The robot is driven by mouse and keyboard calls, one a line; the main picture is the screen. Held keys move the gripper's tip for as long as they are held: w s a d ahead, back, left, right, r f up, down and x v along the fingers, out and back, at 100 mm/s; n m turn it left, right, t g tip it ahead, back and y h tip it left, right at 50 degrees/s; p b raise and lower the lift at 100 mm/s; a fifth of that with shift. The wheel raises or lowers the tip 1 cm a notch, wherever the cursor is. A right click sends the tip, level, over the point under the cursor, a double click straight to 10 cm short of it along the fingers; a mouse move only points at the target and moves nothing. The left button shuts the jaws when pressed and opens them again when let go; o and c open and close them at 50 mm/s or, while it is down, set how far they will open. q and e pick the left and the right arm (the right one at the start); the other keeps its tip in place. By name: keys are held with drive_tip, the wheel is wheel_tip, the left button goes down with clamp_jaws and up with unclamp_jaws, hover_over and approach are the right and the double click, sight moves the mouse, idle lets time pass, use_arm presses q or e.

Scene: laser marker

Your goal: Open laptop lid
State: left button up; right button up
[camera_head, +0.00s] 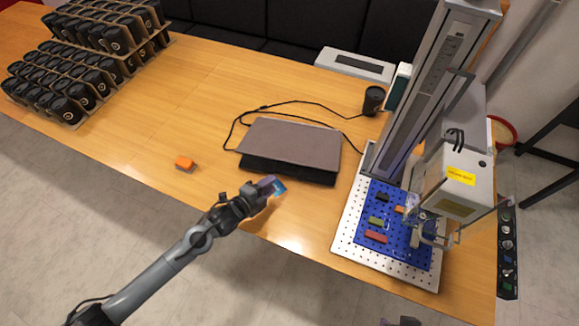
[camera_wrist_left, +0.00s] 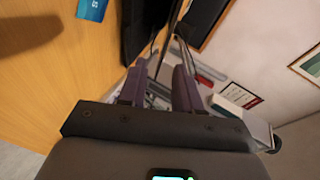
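The laptop (camera_head: 291,142) lies on the wooden table with its grey lid low over the black base. A dark band of the base (camera_head: 285,172) shows along the front. The laptop's dark edge (camera_wrist_left: 143,28) also shows in the left wrist view. I cannot tell whether a finger touches the laptop. Only a small piece of what may be my right gripper (camera_head: 402,321) shows at the bottom edge.
A blue card (camera_head: 279,187) is by my left gripper. An orange block (camera_head: 185,163) lies to the left. Black cups (camera_head: 62,105) fill racks at the back left. A laser marker (camera_head: 460,180) stands at right, a lone black cup (camera_head: 373,100) behind. A cable runs behind the laptop.

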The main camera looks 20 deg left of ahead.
sight(293, 154)
use_arm(q)
drive_tip(key=shift+m+t, duration=0.4)
drive_tip(key=shift+t, duration=0.1)
drive_tip(key=a+b+x, duration=0.1)
drive_tip(key=b+x, duration=0.1)
drive_tip(key=x, duration=0.3)
drive_tip(key=b+x, duration=0.2)
drive_tip(key=x, duration=0.2)
drive_tip(key=w+a+b+x, duration=0.1)
drive_tip(key=b+x, duration=0.1)
drive_tip(key=x, duration=0.3)
drive_tip(key=shift+w+a, duration=0.2)
drive_tip(key=shift+w, duration=0.1)
use_arm(e)
wheel_tip(293, 154, down, 8)
drive_tip(key=shift+f, duration=0.15)
use_arm(q)
drive_tip(key=shift+r, duration=0.1)
clamp_jaws()
use_arm(e)
drive_tip(key=shift+d, duration=0.15)
